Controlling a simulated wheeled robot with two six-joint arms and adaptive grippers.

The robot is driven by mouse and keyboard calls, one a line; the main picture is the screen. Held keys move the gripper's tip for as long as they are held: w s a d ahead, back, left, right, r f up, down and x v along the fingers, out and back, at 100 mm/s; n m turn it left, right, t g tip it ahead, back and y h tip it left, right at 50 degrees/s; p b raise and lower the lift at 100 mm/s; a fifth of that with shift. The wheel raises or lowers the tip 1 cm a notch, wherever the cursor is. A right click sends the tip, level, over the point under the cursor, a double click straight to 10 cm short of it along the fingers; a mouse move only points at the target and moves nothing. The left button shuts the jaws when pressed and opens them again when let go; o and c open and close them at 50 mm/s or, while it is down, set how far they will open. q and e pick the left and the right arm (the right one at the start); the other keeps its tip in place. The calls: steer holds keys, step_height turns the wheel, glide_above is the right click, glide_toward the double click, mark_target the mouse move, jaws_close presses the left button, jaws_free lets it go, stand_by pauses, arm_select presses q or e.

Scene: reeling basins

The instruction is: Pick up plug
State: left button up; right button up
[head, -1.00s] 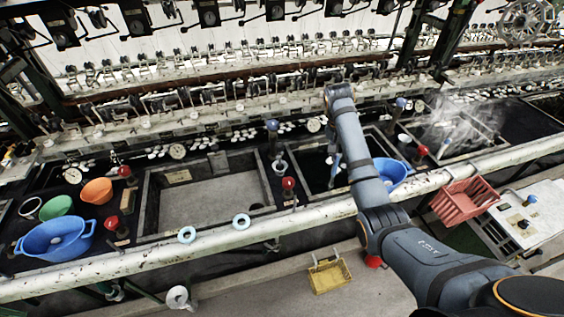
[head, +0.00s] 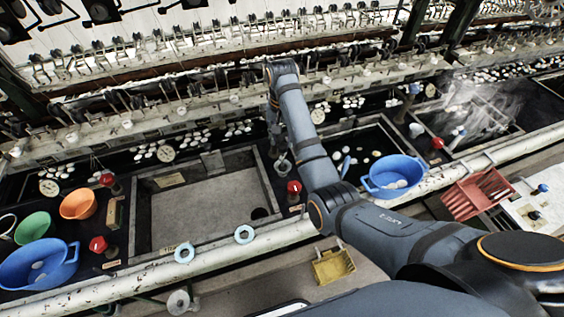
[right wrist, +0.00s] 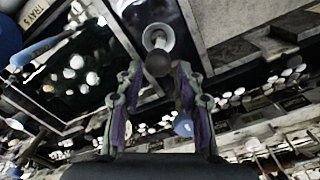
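A dark round knob (right wrist: 158,63), which may be the plug, shows in the right wrist view in front of a pale cup (right wrist: 157,38). I cannot tell whether it stands in the cup or before it. In the head view the small cup (head: 283,163) sits on the divider between two basins. My right gripper (head: 275,138) is just behind it, partly hidden by its own wrist. In the right wrist view my right gripper (right wrist: 158,78) is open, its fingers apart with the knob just beyond the tips, not held. My left gripper is out of view.
A grey basin (head: 165,240) with a dark drain hole (head: 260,213) lies left. Red-knobbed valves (head: 294,187) stand by the basins. A blue bowl (head: 395,175) is right, another blue bowl (head: 38,268) left.

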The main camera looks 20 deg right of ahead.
mark_target(282, 144)
step_height(282, 144, down, 4)
steer(key=b, duration=0.3)
steer(key=shift+w, duration=0.15)
steer(key=shift+f+b, duration=0.4)
steer(key=shift+f, duration=0.1)
steer(key=shift+d+f+b, duration=0.1)
steer(key=shift+f+b, duration=0.35)
steer(key=shift+f, duration=0.4)
step_height(282, 144, down, 3)
steer(key=shift+d+r+p, duration=0.1)
steer(key=shift+p, duration=0.65)
steer(key=shift+f, duration=0.2)
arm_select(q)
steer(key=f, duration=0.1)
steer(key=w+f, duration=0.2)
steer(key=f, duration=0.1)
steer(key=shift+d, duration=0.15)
arm_select(e)
jaws_close()
